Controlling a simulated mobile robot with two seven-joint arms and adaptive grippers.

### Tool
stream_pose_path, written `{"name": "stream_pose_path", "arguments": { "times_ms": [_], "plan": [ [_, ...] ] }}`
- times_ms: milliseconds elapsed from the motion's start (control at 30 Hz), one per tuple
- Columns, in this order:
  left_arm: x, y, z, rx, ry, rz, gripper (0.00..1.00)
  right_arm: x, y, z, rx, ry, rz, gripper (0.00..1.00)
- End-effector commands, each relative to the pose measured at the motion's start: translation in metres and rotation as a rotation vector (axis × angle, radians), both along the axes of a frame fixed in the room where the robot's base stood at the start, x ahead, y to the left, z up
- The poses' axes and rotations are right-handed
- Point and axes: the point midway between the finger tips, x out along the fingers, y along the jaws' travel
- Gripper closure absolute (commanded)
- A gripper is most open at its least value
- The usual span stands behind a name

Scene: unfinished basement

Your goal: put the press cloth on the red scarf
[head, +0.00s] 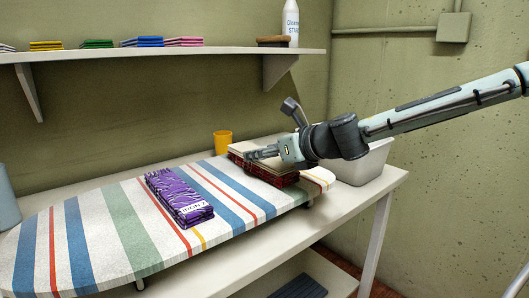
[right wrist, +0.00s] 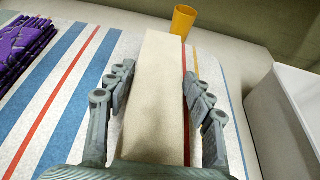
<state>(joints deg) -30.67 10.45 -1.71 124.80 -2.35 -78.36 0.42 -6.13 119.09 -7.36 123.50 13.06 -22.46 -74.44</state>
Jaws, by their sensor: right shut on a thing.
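The press cloth (head: 240,146) is a cream folded cloth in the head view, at the right part of the striped ironing board. The red scarf (head: 274,177), a dark red plaid folded stack, lies directly below it on the board. I cannot tell whether the two touch. My right gripper (head: 250,154) is over the scarf and shut on the press cloth. In the right wrist view the press cloth (right wrist: 156,95) runs between the fingers and the scarf is hidden. My left gripper is not in view.
A purple patterned folded cloth (head: 180,198) lies on the ironing board (head: 122,225). A yellow cup (head: 222,142) stands behind the board, and a white bin (head: 367,163) stands at right. A wall shelf (head: 215,52) above holds folded cloths, a brush and a starch bottle.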

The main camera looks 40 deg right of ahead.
Motion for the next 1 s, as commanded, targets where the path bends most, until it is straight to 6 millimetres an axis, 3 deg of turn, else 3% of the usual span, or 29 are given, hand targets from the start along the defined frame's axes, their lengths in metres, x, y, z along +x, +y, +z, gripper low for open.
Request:
{"name": "stream_pose_path", "arguments": {
  "times_ms": [33, 200, 633, 1000],
  "plan": [
    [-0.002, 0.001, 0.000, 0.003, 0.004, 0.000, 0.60, 0.000, 0.000, -0.001, 0.000, 0.000, 0.000, 0.46],
    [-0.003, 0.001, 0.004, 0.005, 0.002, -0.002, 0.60, 0.000, 0.000, -0.001, 0.000, 0.000, 0.000, 0.27],
    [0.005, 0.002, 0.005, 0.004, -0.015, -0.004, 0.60, -0.004, 0.000, 0.005, 0.000, -0.002, -0.001, 0.27],
    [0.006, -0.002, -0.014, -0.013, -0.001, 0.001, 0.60, -0.051, -0.004, 0.026, -0.003, -0.004, 0.000, 0.27]
  ]
}}
